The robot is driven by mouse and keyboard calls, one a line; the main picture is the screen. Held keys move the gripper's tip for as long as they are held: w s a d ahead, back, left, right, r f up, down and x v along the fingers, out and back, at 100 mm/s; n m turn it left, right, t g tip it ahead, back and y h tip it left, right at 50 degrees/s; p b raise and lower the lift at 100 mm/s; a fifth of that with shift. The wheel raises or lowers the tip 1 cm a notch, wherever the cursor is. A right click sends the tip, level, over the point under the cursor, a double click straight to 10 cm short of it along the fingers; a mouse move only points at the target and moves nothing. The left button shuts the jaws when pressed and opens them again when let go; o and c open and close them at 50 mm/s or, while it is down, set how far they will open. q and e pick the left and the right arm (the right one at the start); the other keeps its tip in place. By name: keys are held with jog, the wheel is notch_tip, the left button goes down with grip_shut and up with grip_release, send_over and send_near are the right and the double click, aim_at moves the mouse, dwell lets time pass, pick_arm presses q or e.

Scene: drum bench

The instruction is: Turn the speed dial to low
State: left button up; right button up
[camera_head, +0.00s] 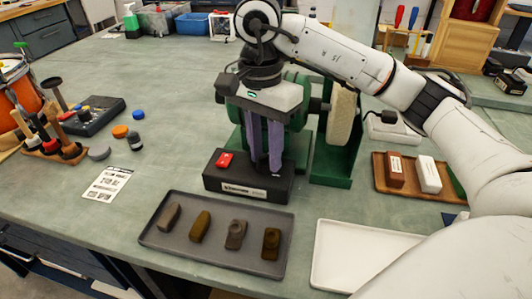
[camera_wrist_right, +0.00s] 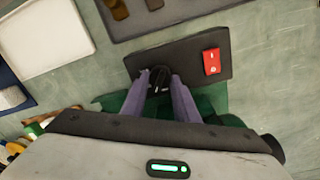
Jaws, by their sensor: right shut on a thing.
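The black control box (camera_head: 220,185) stands on the bench at the foot of the green machine (camera_head: 335,165). It has a red rocker switch (camera_head: 224,160) and a label on its front. My right gripper (camera_head: 264,166) reaches straight down over the box, right of the switch. In the right wrist view its purple fingers (camera_wrist_right: 160,88) are shut on the black speed dial (camera_wrist_right: 159,76), one on each side. The dial's markings cannot be read, and the fingers mostly hide it in the head view. My left gripper is not in view.
A dark tray (camera_head: 160,236) with several small blocks lies in front of the box, and a white tray (camera_head: 340,255) lies to its right. A wooden tray (camera_head: 405,190) holds bars farther right. A printed card (camera_head: 108,182) lies left, with free bench around it.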

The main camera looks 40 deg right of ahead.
jog(key=n, duration=0.5)
jog(key=shift+b, duration=0.35)
jog(key=shift+a+r+n, duration=0.1)
jog(key=shift+n, duration=0.7)
jog(key=o, duration=1.1)
jog(key=shift+c, duration=0.2)
